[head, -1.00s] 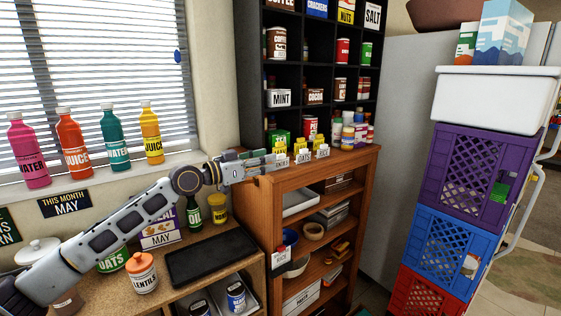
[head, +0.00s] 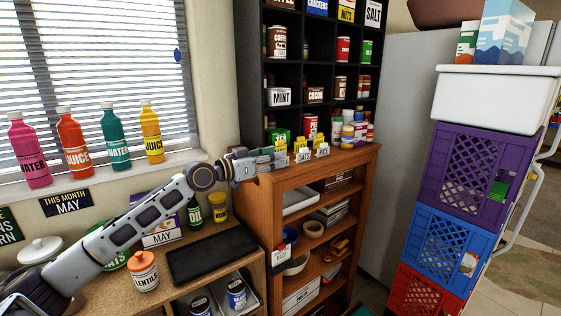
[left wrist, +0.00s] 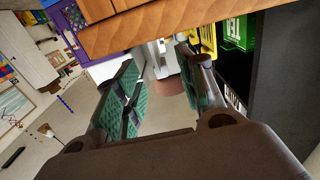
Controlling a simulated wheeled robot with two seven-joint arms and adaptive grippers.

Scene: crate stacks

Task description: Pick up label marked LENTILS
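My left gripper (head: 279,159) reaches over the left end of the wooden shelf top, beside a row of small white labels in yellow holders. Its green-padded fingers (left wrist: 160,95) are apart in the left wrist view, with a pale object (left wrist: 155,58) between or beyond them; I cannot tell what it is. The leftmost label's yellow holder (head: 281,146) shows behind the fingers, which hide its face. The labels to its right seem to read OATS (head: 303,156) and RICE (head: 322,152). A jar marked LENTILS (head: 144,272) stands on the lower cabinet. My right gripper is not in view.
A black cubby rack (head: 248,75) with cans stands behind the wooden shelf (head: 345,160). Cans and jars crowd the back of its top. A dark tray (head: 207,253) lies under my left arm. Stacked purple (head: 440,150), blue and red crates stand at right.

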